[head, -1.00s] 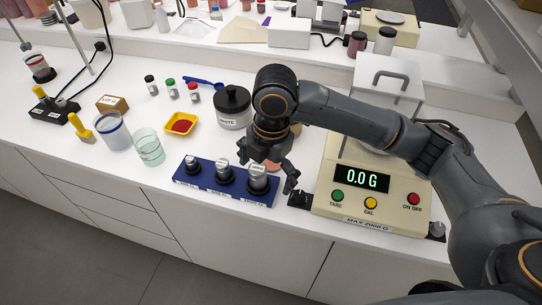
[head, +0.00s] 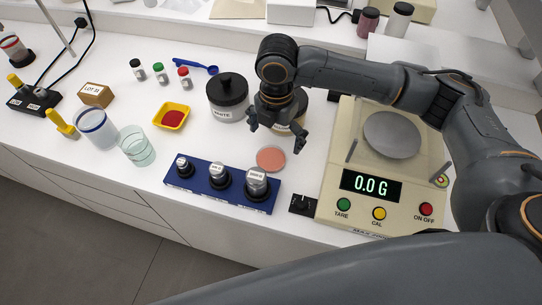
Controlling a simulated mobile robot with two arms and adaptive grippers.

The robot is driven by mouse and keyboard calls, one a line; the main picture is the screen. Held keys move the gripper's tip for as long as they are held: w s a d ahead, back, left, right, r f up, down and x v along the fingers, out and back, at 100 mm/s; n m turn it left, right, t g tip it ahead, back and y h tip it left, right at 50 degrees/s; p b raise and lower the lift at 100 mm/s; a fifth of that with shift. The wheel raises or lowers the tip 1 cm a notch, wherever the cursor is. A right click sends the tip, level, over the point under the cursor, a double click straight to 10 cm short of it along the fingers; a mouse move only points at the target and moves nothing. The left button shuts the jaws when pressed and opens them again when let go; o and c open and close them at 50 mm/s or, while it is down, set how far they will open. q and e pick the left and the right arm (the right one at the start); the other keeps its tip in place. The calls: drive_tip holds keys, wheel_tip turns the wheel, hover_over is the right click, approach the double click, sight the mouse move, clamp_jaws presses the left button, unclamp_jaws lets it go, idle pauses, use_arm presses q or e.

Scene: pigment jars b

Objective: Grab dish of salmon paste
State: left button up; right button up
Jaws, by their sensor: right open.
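The dish of salmon paste (head: 271,159) is a small, shallow round dish with a flat pink-orange fill. It lies on the white bench in the head view, behind the blue weight block and left of the scale. My right gripper (head: 277,134) is open and empty, fingers pointing down, just behind and above the dish. Its fingers appear apart from the dish, and the dish shows almost whole. My left gripper is not in view.
A blue block (head: 218,199) with several weights stands close in front of the dish. The scale (head: 335,190), reading 0.0 G, stands right. A black-lidded white jar (head: 228,100) is behind left; another jar (head: 297,121) is partly hidden behind my gripper. A yellow tray (head: 158,119) holds red powder.

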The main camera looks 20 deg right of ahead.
sight(272, 159)
drive_tip(key=shift+w+f, duration=0.2)
drive_tip(key=shift+f, duration=0.9)
drive_tip(key=shift+w+f, duration=0.1)
drive_tip(key=shift+f, duration=0.15)
drive_tip(key=f, duration=0.1)
drive_tip(key=f+p, duration=0.1)
drive_tip(key=f, duration=0.2)
drive_tip(key=shift+a+p, duration=0.35)
drive_tip(key=shift+p, duration=0.05)
drive_tip(key=shift+w+f, duration=0.1)
drive_tip(key=shift+f, duration=0.4)
drive_tip(key=shift+c, duration=0.2)
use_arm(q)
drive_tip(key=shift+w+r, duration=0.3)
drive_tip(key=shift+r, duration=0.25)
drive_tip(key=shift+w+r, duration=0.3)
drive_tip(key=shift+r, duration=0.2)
use_arm(e)
drive_tip(key=c, duration=1.1)
drive_tip(key=shift+c, duration=0.2)
